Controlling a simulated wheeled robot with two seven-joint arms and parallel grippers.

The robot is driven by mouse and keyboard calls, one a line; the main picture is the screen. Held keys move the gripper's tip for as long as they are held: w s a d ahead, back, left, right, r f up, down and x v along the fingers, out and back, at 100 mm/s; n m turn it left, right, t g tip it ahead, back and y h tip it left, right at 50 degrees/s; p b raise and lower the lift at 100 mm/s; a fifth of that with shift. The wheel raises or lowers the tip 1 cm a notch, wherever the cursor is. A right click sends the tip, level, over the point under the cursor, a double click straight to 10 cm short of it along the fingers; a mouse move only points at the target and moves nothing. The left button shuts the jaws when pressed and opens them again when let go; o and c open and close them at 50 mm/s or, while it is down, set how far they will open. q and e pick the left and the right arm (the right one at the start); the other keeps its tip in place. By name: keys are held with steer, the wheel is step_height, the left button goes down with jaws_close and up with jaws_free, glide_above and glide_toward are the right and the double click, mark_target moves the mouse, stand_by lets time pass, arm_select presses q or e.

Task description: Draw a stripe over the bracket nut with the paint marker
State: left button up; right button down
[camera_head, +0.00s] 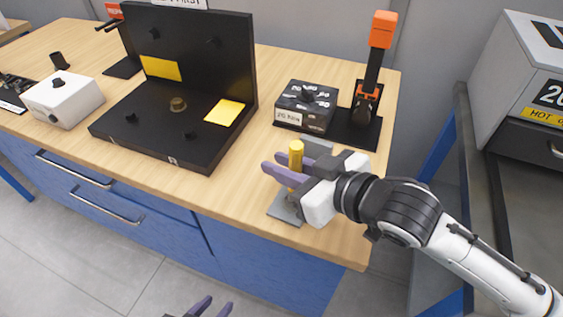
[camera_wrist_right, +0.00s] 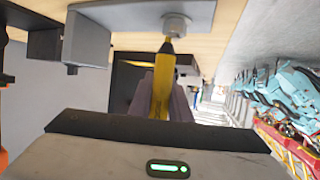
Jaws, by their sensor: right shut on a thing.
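The yellow paint marker (camera_head: 296,156) is held in my right gripper (camera_head: 283,170) near the table's front right corner. In the right wrist view the marker (camera_wrist_right: 160,88) sits between the fingers, its dark tip toward a grey nut (camera_wrist_right: 177,25). The tip appears right at the nut's edge; I cannot tell if they touch. The nut is on the grey bracket (camera_wrist_right: 110,18), which also shows in the head view (camera_head: 316,147), partly hidden behind my right gripper. No paint stripe can be made out on the nut. My left gripper (camera_head: 214,308) shows at the bottom edge, open and empty.
A black box with a knob (camera_head: 306,104) and a stand with an orange-topped lever (camera_head: 376,75) are behind the right gripper. A black L-shaped panel (camera_head: 150,140) with yellow notes fills the table's middle. A white knob box (camera_head: 63,99) stands left. A grey machine (camera_head: 525,85) is at right.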

steer(key=shift+f, duration=0.1)
steer(key=shift+s+a, duration=0.2)
steer(key=shift+s, duration=0.15)
stand_by(0.5)
steer(key=shift+p, duration=0.35)
steer(key=shift+r+p, duration=1.25)
steer(key=shift+r, duration=1.25)
